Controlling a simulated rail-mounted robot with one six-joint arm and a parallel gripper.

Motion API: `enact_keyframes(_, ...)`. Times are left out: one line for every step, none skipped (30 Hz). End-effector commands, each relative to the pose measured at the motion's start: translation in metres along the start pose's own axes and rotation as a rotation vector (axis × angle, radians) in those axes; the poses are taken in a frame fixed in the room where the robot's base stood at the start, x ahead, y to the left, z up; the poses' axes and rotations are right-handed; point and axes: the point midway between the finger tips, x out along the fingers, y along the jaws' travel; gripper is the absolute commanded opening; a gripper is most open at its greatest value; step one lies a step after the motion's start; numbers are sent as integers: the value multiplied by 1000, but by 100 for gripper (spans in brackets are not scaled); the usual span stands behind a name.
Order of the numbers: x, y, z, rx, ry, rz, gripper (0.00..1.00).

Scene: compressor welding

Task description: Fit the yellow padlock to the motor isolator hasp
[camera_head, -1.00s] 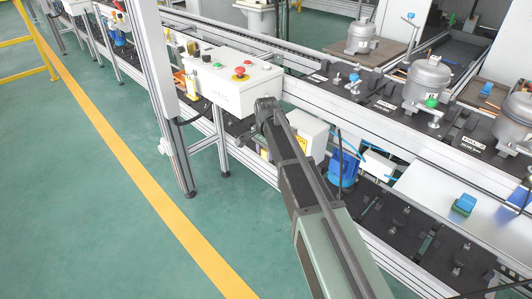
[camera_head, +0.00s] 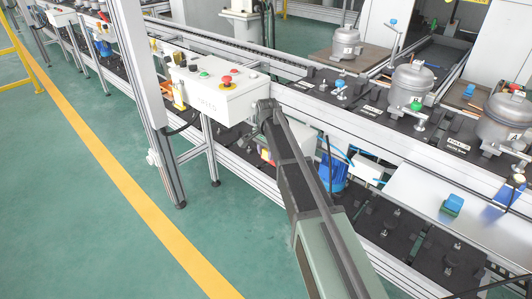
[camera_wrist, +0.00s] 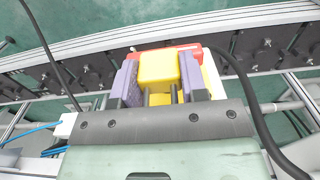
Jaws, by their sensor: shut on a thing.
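The yellow padlock (camera_wrist: 159,68) is between the purple fingers of my gripper (camera_wrist: 158,80) in the wrist view. Two thin rods show at its near side, perhaps its shackle. A part with a red edge (camera_wrist: 192,48) and a white side (camera_wrist: 213,78) lies just beyond the padlock; it may be the motor isolator. I cannot tell whether the padlock touches it. The hasp cannot be made out. The blue motor (camera_head: 332,178) stands right of my arm.
A white control box (camera_head: 215,92) with a red emergency button stands on the left of the line. Grey compressors (camera_head: 411,84) stand along the conveyor. Cables cross the wrist view on both sides. Green floor with a yellow stripe (camera_head: 110,172) is clear at left.

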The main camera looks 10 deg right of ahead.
Motion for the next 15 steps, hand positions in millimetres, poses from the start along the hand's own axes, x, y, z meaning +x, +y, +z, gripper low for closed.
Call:
enact_keyframes(0, 0, 0, 0, 0, 0, 6)
enact_keyframes(0, 0, -1, 0, 0, 0, 6)
enact_keyframes(0, 0, -2, 0, 0, 0, 6)
enact_keyframes(0, 0, -2, 0, 0, 0, 6)
enact_keyframes(0, 0, -3, 0, 0, 0, 6)
enact_keyframes(0, 0, -4, 1, 0, 0, 6)
enact_keyframes(0, 0, -5, 1, 0, 0, 6)
enact_keyframes(0, 0, -6, 1, 0, 0, 6)
enact_keyframes(0, 0, -7, 1, 0, 0, 6)
enact_keyframes(0, 0, -8, 0, 0, 0, 6)
enact_keyframes(0, 0, -9, 0, 0, 0, 6)
enact_keyframes(0, 0, -10, 0, 0, 0, 6)
enact_keyframes(0, -1, -11, 0, 0, 0, 6)
enact_keyframes(0, -1, -12, 0, 0, 0, 6)
enact_keyframes(0, -1, -13, 0, 0, 0, 6)
